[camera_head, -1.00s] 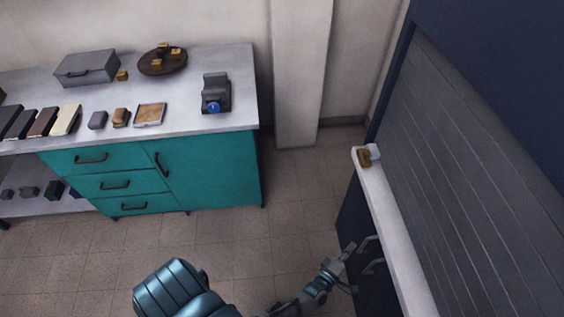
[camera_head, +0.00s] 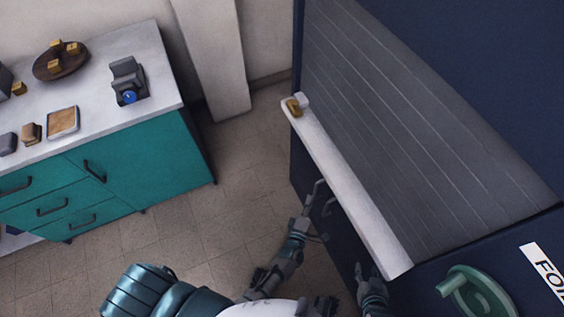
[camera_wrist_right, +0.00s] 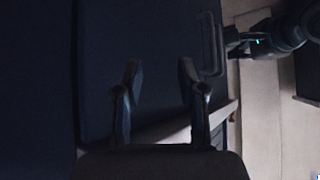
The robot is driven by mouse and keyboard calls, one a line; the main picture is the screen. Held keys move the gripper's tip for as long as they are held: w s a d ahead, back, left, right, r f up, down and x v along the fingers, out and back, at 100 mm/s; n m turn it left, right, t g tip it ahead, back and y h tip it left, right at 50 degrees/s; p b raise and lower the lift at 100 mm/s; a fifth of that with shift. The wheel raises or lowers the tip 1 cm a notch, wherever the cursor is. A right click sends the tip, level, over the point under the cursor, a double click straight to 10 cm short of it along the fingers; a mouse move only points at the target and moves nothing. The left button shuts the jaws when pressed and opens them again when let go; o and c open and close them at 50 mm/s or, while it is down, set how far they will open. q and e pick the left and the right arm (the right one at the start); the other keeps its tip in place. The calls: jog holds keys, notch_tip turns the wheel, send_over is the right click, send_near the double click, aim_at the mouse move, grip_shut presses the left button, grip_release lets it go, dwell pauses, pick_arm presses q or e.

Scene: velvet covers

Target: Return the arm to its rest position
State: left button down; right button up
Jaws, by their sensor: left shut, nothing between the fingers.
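My left arm reaches up from the bottom of the head view. Its gripper (camera_head: 307,208) is shut and empty, beside a bar handle (camera_head: 319,190) on the dark blue cabinet front. Whether it touches the handle is unclear. My right gripper (camera_head: 360,270) is near the cabinet front, below the white ledge. In the right wrist view my right gripper's fingers (camera_wrist_right: 158,68) stand apart with nothing between them. There a bar handle (camera_wrist_right: 211,45) shows right of the fingers, with part of my left arm (camera_wrist_right: 268,40) beside it.
The dark blue cabinet (camera_head: 500,60) has a grey slatted shutter (camera_head: 400,130) above a white ledge (camera_head: 345,185). A green round object (camera_head: 470,290) is at lower right. A teal cabinet (camera_head: 150,160) with a cluttered top stands left. Floor (camera_head: 240,200) between them is clear.

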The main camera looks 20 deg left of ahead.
pick_arm(q)
jog(key=shift+s, duration=4.9)
jog(key=s+a+f+m+g+h+p, duration=0.2)
jog(key=s+f+m+g+h+p, duration=0.35)
jog(key=m, duration=0.65)
jog(key=s+a+f+m+g+y+p, duration=0.2)
jog(key=s+a+f+m+g, duration=0.2)
jog(key=s, duration=0.4)
jog(key=s+a+f+m+g+y+p, duration=0.2)
jog(key=s+a+g, duration=0.4)
jog(key=s+a, duration=0.3)
jog(key=f+m+p, duration=0.1)
jog(key=f+m, duration=0.1)
jog(key=shift+s+m+g+p, duration=0.2)
jog(key=shift+m+g+p, duration=0.1)
jog(key=shift+m+g, duration=0.1)
pick_arm(e)
jog(key=s+d+f+g+h, duration=0.1)
jog(key=s+f+g, duration=0.2)
jog(key=s+f, duration=0.4)
jog(key=s+d+f+g, duration=0.2)
jog(key=s+f+g, duration=0.2)
jog(key=f, duration=1.1)
jog(key=s, duration=0.3)
jog(key=shift+s+d+h, duration=0.15)
jog(key=shift+s+h, duration=0.05)
jog(key=shift+h, duration=0.2)
